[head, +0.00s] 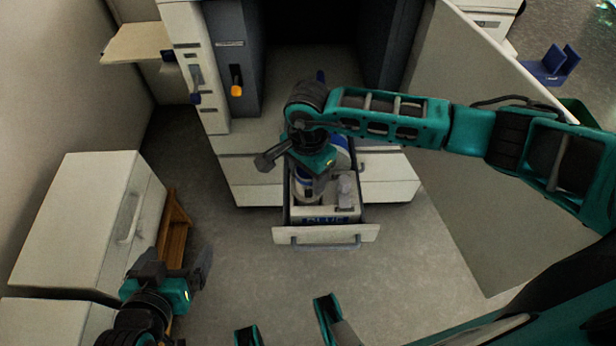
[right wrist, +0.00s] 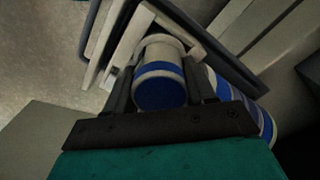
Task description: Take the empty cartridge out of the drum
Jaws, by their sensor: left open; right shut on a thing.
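A white cylinder with a blue band and a blue end (right wrist: 160,85), apparently the cartridge, lies between the fingers of my right gripper (right wrist: 163,68) in the right wrist view. The gripper is shut on it. A larger blue-and-white striped cylinder (right wrist: 250,115), perhaps the drum, shows just behind and to the right; I cannot tell whether they touch. In the head view my right wrist covers much of this, over a pulled-out drawer (head: 325,236) with blue lettering. My left gripper (head: 178,272) is open and empty at the lower left, beside the white cabinet.
The drawer belongs to a large machine with a dark open bay (head: 310,75). An orange-handled lever (head: 236,85) is on its left side. A light panel (head: 450,170) stands at the right. A white cabinet (head: 80,215) is at the left. The floor before the drawer is clear.

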